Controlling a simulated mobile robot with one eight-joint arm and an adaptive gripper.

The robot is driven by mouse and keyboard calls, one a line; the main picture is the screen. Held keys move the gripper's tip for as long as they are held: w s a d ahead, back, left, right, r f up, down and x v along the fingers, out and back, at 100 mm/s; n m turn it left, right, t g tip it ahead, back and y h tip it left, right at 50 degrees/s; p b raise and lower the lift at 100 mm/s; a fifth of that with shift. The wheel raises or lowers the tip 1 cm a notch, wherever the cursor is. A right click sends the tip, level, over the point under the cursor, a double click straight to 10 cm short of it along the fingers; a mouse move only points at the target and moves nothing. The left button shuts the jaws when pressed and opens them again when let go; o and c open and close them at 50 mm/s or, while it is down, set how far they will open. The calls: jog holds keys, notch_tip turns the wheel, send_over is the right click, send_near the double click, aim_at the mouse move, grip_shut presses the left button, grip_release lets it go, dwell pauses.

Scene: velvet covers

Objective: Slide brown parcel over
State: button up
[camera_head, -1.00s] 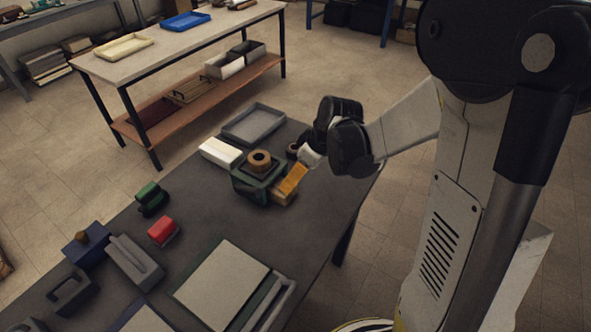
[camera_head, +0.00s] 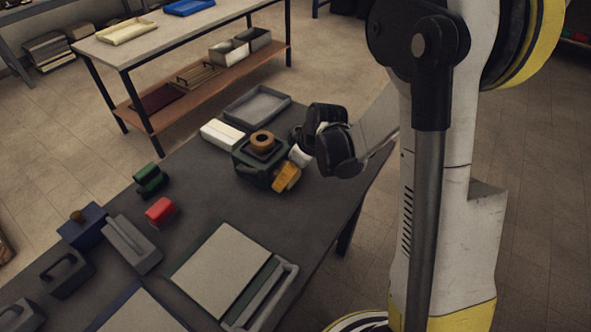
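No thing is plainly a brown parcel. The nearest match is an orange-brown block (camera_head: 286,177) at the right front side of a dark green box (camera_head: 248,172) on the dark table. A brown ring-shaped roll (camera_head: 262,141) sits on top of that box. My gripper (camera_head: 299,156) is low over the table, just behind and right of the block, its pale tip close to the block's upper end. I cannot tell whether they touch. The black wrist hides part of the gripper, and the finger opening is too small to judge.
A white block (camera_head: 222,134) and a grey tray (camera_head: 257,104) lie behind the box. Red (camera_head: 160,211) and green (camera_head: 150,180) blocks stand to the left. A flat pale panel (camera_head: 222,270) lies in front. The dark table (camera_head: 205,197) is bare between them.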

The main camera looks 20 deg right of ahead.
jog(key=shift+w+a+f, duration=0.15)
jog(key=shift+f, duration=0.3)
jog(key=c, duration=1.5)
